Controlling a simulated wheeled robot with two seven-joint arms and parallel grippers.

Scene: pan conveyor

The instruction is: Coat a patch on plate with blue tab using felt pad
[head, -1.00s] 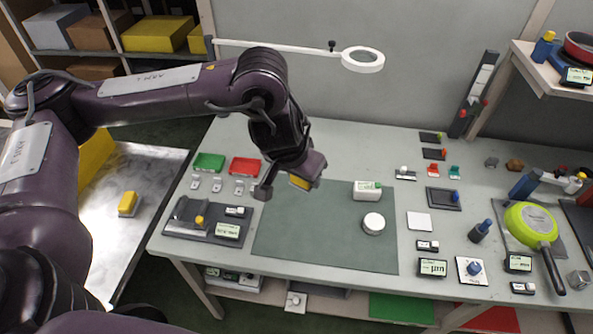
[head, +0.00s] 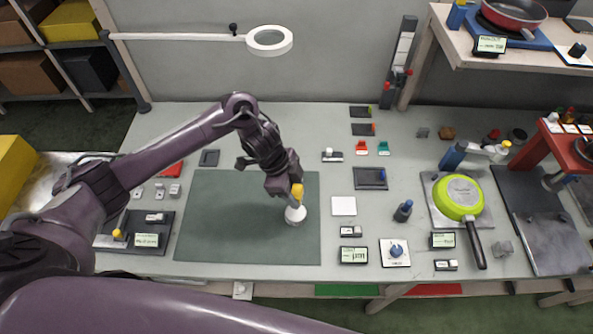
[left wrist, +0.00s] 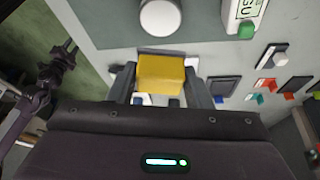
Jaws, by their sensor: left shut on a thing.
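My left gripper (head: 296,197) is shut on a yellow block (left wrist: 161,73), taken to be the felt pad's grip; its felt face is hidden. In the head view the block is right over the white round pot (head: 295,217); I cannot tell whether they touch. The pot also shows in the left wrist view (left wrist: 163,17), beyond the block. The dark plate with a blue tab (head: 367,179) lies flat to the right of the pot. My right arm shows at the left of the left wrist view; its gripper (left wrist: 70,47) is too small to read.
A dark green mat (head: 220,225) lies under the pot. A white square (head: 343,206) lies between mat and blue-tab plate. Plates with green (head: 361,112) and orange tabs (head: 362,129) lie farther back. A lamp arm (head: 190,37) hangs behind.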

